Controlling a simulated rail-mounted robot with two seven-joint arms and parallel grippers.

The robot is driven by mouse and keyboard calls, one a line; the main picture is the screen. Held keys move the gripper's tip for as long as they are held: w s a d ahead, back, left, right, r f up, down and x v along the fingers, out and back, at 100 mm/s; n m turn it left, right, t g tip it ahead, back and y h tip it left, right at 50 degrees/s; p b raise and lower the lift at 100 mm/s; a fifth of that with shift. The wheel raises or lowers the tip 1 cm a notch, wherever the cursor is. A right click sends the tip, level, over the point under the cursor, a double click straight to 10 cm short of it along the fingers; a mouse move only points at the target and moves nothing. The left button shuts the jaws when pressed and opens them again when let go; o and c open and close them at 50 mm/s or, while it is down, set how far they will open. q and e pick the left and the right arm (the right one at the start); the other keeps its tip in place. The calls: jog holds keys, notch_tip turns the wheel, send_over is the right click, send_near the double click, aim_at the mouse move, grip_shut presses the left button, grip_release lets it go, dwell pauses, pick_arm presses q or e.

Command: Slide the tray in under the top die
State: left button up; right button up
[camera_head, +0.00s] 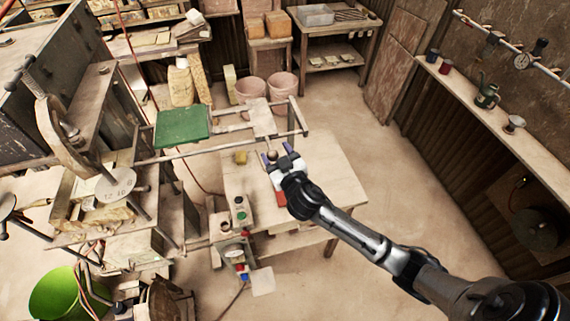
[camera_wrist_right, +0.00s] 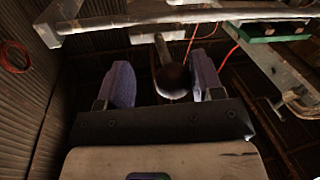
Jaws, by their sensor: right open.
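The tray shows as a green slab (camera_head: 182,127) on two long metal rails that stick out of the press; its edge also shows at the upper right of the wrist view (camera_wrist_right: 275,30). A pale plate (camera_head: 261,117) sits on the rails right of the slab. A dark ball knob (camera_wrist_right: 173,80) on a rod hangs below the rail end. My right gripper (camera_head: 277,160) is open, its two purple fingers on either side of the knob with gaps visible in the wrist view. The top die is not clearly visible within the press (camera_head: 75,130). My left gripper is out of view.
A wooden table (camera_head: 320,180) stands below the rail end. A control box (camera_head: 240,210) with buttons sits at its left edge. The rail end crossbar (camera_head: 298,117) is just above my right gripper. Open floor (camera_head: 390,180) lies to the right.

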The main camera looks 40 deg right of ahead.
jog(key=v, duration=1.5)
jog(key=shift+s, duration=0.35)
dwell(0.6)
jog(key=shift+a, duration=0.1)
dwell(0.4)
jog(key=shift+f, duration=0.1)
